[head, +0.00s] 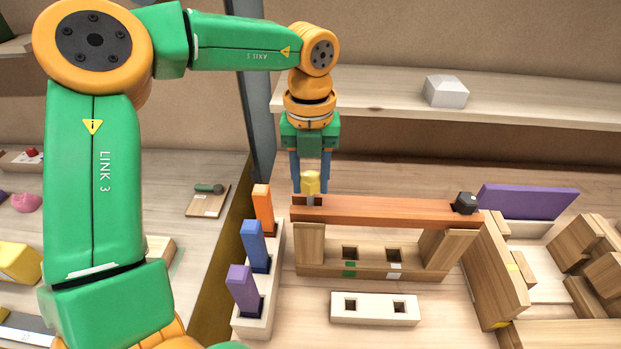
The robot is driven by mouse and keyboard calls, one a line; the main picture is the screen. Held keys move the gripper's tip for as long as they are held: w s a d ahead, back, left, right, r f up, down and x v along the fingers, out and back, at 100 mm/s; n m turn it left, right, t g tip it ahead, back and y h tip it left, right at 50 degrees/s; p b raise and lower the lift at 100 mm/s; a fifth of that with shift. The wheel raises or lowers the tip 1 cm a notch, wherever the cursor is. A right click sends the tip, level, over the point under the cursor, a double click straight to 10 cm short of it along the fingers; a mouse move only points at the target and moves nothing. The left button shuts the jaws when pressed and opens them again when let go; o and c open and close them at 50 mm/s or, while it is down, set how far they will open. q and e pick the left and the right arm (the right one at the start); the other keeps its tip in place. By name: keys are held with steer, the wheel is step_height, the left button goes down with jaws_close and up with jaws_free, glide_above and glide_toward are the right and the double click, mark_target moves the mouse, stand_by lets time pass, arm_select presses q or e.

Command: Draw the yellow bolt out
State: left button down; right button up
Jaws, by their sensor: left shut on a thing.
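The yellow bolt (311,182) stands upright at the left end of the reddish-brown wooden beam (385,210). Its yellow head is above the beam, and a grey shank shows just below the head. My left gripper (311,178) points down over that end, its blue fingers shut on the yellow bolt's head. A black bolt (465,203) sits at the beam's right end. The beam rests across a wooden stand (310,250) with two square holes in its lower part. My right gripper is not in view.
A white rack (254,320) left of the stand holds orange (263,208), blue (254,245) and purple (242,288) pegs. A white block with two holes (375,310) lies in front. Wooden blocks (580,240) and a purple plate (528,201) crowd the right. A shelf (540,105) runs behind.

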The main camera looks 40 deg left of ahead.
arm_select(q)
steer(key=shift+r+p, duration=2.6)
steer(key=shift+r, duration=0.55)
steer(key=shift+r+p, duration=0.55)
steer(key=shift+r, duration=0.85)
